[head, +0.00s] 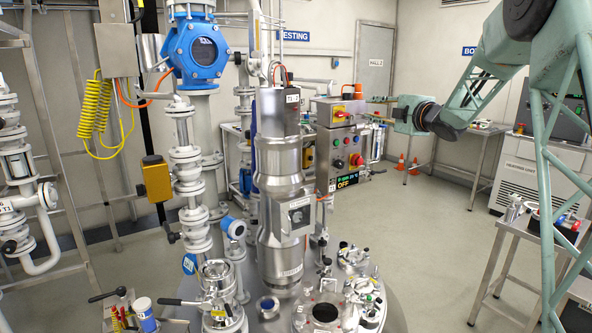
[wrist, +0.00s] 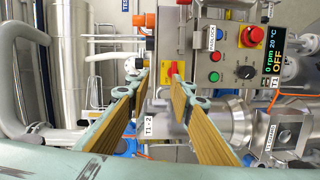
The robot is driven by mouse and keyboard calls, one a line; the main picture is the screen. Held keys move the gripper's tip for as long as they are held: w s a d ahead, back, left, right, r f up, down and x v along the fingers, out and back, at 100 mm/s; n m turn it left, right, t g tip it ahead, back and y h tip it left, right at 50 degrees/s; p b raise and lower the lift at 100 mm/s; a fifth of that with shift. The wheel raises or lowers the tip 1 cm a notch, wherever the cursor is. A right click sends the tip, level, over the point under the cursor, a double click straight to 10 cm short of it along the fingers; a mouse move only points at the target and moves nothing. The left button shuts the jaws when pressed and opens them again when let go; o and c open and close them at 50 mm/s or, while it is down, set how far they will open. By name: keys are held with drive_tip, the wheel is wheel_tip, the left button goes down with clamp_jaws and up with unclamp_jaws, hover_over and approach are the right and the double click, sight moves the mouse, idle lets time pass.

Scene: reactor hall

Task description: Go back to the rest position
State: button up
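My arm reaches in from the upper right in the head view, and my gripper (head: 382,111) points left beside the control box with buttons (head: 340,150). In the wrist view, my gripper (wrist: 158,76) shows two fingers with tan pads, their tips apart and nothing held between them. Beyond the tips is the control panel (wrist: 225,88), with a red knob, a green button and a display reading OFF. I cannot tell the exact distance from the fingertips to the panel.
A tall steel reactor column (head: 282,190) stands left of the control box, with glass and steel piping further left. A side table (head: 520,232) with small items stands at the right. A white cabinet (head: 520,172) is behind it. Open floor (head: 430,230) lies between.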

drive_tip(key=s+d+r+m+g+h, duration=0.15)
drive_tip(key=s+m+h, duration=0.35)
drive_tip(key=s, duration=0.8)
drive_tip(key=s+d+r+m+g+h, duration=0.1)
drive_tip(key=s+d+r+m+h, duration=0.15)
drive_tip(key=s+m, duration=0.8)
drive_tip(key=s+a+f+m+g, duration=0.2)
drive_tip(key=s+f, duration=0.4)
drive_tip(key=s, duration=1.3)
drive_tip(key=s+a+f+m+g, duration=0.2)
drive_tip(key=s+a+f+g, duration=0.2)
drive_tip(key=s, duration=1.6)
drive_tip(key=s+a+f+m+g, duration=0.2)
drive_tip(key=s+a+f, duration=0.3)
drive_tip(key=s+f, duration=0.5)
drive_tip(key=s+g, duration=0.1)
drive_tip(key=s, duration=0.8)
drive_tip(key=shift+s+a+y, duration=0.15)
drive_tip(key=shift+a+y, duration=0.1)
drive_tip(key=shift+y, duration=0.1)
drive_tip(key=shift+g, duration=0.25)
